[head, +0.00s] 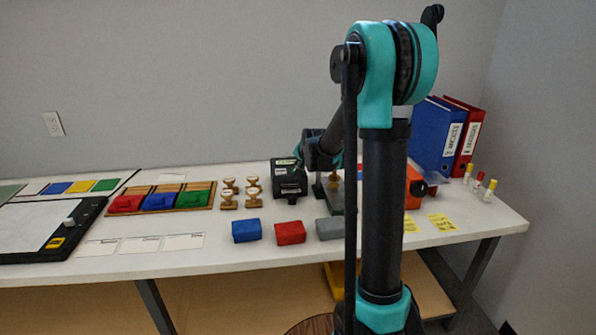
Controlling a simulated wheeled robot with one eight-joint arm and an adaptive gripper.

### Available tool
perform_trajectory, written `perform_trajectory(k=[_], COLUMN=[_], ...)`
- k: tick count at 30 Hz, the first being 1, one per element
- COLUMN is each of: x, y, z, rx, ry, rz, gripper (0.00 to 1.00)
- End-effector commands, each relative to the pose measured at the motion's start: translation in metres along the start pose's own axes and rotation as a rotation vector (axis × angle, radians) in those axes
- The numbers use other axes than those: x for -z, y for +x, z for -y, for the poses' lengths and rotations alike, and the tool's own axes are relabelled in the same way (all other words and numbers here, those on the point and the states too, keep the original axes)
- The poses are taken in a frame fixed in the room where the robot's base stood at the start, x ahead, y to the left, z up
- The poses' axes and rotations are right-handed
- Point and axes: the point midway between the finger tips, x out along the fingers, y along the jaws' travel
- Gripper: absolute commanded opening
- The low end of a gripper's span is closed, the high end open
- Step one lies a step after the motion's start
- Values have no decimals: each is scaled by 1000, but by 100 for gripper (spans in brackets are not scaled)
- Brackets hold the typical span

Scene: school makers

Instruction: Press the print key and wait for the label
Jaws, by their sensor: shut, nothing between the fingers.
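A small black device with a green-lit strip and pale marks on its front, which looks like the label printer (290,184), stands on the white table left of my arm. Its print key is too small to make out, and I cannot tell a label at it. My gripper (303,157) is at the end of my arm, close above the right side of the printer. It is shut and holds nothing. Its fingertips are small and dark against the printer, so I cannot tell whether they touch it.
Wooden stamps (228,193), a blue block (246,231), a red block (290,233) and a grey block (329,229) lie near the printer. A tray of coloured blocks (203,208) is farther left. Binders (467,130) stand at right.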

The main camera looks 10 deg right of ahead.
Motion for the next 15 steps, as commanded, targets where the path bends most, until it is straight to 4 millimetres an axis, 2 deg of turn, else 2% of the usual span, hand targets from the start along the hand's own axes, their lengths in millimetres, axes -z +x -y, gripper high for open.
perform_trajectory(k=[7, 15], x=[2, 14], y=[-2, -19], z=[2, 14], rx=[0, 0], ry=[0, 0], rz=[-1, -1], gripper=[0, 0])
